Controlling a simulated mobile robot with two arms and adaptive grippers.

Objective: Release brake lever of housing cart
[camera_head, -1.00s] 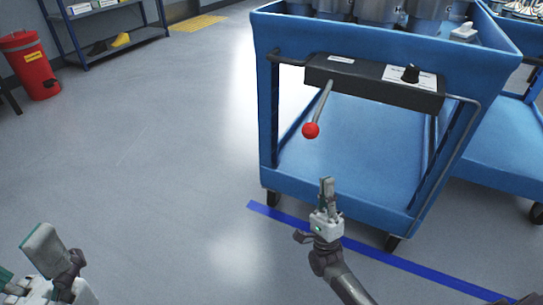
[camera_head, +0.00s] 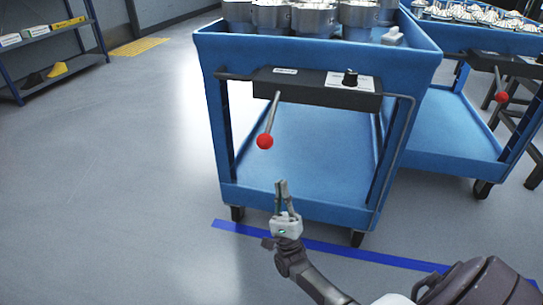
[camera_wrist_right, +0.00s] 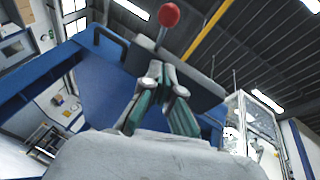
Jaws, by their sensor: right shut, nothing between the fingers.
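The brake lever (camera_head: 270,115) is a thin metal rod with a red ball knob (camera_head: 265,142). It hangs down, slightly tilted, from the dark control box (camera_head: 318,88) on the front of the blue housing cart (camera_head: 300,205). My right gripper (camera_head: 281,183) points up, shut and empty, a little below and to the right of the knob and apart from it. In the right wrist view the red knob (camera_wrist_right: 169,14) shows beyond the shut fingertips (camera_wrist_right: 160,68). My left gripper is out of the head view.
Metal housings (camera_head: 314,20) stand on the cart's top. A second blue cart (camera_head: 450,115) with its own red-knobbed lever (camera_head: 501,97) stands close on the right. A shelf (camera_head: 50,60) is at the far left. The floor (camera_head: 110,200) to the left is clear.

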